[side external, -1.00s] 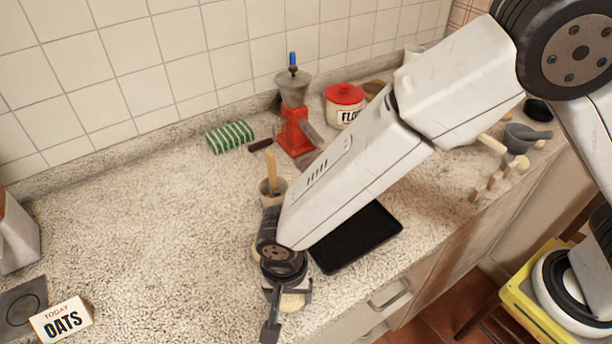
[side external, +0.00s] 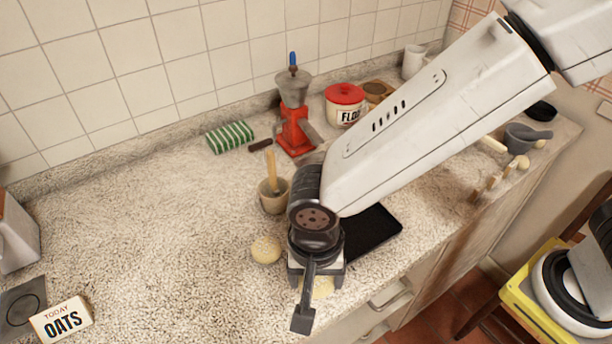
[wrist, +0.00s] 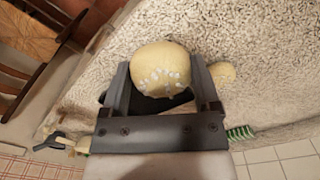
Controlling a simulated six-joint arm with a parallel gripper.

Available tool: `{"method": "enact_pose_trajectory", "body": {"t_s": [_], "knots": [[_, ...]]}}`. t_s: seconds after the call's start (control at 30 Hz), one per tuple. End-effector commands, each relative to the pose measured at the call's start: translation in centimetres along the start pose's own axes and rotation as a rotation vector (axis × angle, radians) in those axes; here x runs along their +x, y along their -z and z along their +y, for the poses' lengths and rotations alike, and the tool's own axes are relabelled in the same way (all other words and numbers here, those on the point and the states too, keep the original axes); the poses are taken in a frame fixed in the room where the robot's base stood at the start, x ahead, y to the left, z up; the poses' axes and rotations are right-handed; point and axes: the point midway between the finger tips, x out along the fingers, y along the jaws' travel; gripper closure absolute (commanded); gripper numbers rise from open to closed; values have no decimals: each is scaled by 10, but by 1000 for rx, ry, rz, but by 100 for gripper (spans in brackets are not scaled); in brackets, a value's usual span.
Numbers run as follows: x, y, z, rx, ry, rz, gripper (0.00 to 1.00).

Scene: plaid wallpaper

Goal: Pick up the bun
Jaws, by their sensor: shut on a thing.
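A round pale-yellow bun with white specks on it (wrist: 162,62) sits between the two fingers of my gripper (wrist: 160,75) in the wrist view. My gripper is shut on it. In the side external view the bun (side external: 322,289) shows only in part, behind my gripper (side external: 318,298), near the counter's front edge. It looks raised above the counter. A second round pale bun (side external: 266,250) lies on the speckled counter, just left of my gripper. It also shows, partly hidden by a finger, in the wrist view (wrist: 223,73).
A black tray (side external: 373,234) lies right of my gripper, partly hidden by my arm. A mortar with a wooden pestle (side external: 273,195) stands behind. A red grinder (side external: 295,130), flour tin (side external: 345,105) and striped green cloth (side external: 230,136) are farther back. The left counter is mostly clear.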

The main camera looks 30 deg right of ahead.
Motion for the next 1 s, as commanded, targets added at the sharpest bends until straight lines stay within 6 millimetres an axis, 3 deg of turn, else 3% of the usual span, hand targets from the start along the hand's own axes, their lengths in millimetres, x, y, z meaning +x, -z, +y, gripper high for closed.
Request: {"method": "enact_pose_trajectory", "body": {"t_s": [0.5, 1.0], "knots": [[-33, -18, 68, -1, 2, 0, 79], [-43, -25, 93, 0, 1, 0, 79]]}}
